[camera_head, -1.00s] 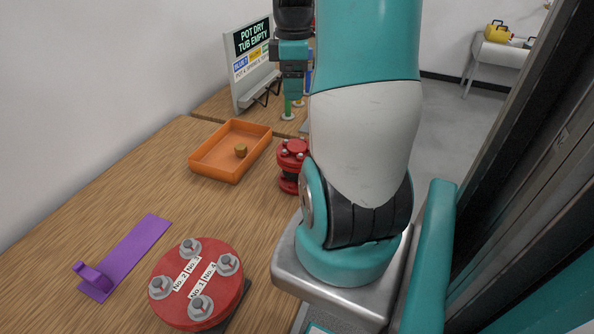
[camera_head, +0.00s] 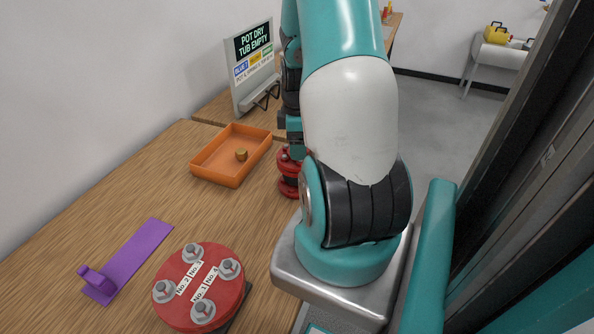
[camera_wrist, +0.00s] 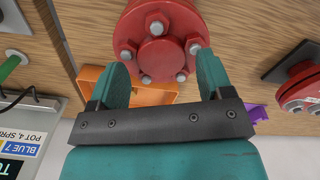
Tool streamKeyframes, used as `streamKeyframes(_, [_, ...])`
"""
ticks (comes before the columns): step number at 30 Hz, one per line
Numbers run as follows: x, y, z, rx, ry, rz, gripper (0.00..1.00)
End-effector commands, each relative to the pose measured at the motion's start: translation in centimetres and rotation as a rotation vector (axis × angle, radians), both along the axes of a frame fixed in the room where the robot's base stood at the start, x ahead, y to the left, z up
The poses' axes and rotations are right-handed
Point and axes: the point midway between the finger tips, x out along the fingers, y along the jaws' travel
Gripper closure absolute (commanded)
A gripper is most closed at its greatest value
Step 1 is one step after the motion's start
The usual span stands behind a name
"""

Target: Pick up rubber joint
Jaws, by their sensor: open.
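A red flanged piece (camera_head: 288,187), which I take to be the rubber joint, stands on the wooden table just right of the orange tray, partly hidden by my arm. In the wrist view its round red flange (camera_wrist: 158,50) with several grey bolts faces the camera. My gripper (camera_wrist: 163,62) is open and empty, its two teal fingers on either side of the lower part of the flange in the picture. I cannot tell how far the fingers are from it. In the head view the fingertips are hard to make out.
An orange tray (camera_head: 199,172) holding a small brass piece (camera_head: 241,154) is left of the joint. Nearer stand a red bolted disc (camera_head: 240,262) with number labels and a purple hooked strip (camera_head: 134,252). A sign (camera_head: 252,60) stands behind. Bare table lies between.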

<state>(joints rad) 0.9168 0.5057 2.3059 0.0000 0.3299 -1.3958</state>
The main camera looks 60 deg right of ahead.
Motion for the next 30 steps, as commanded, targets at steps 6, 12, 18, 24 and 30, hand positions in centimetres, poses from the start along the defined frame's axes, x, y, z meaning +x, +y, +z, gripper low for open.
streamKeyframes(6, [0.2, 0.2, -2.7, 0.002, 0.002, 0.000, 0.27])
streamKeyframes(12, [0.2, 0.2, -3.2, -0.001, 0.000, 0.000, 0.27])
streamKeyframes(18, [0.2, 0.2, -3.2, 0.000, 0.000, 0.000, 0.50])
streamKeyframes(24, [0.2, 0.2, -3.2, 0.000, 0.000, 0.000, 0.96])
streamKeyframes(30, [0.3, 0.1, -3.1, -0.002, -0.001, 0.000, 1.00])
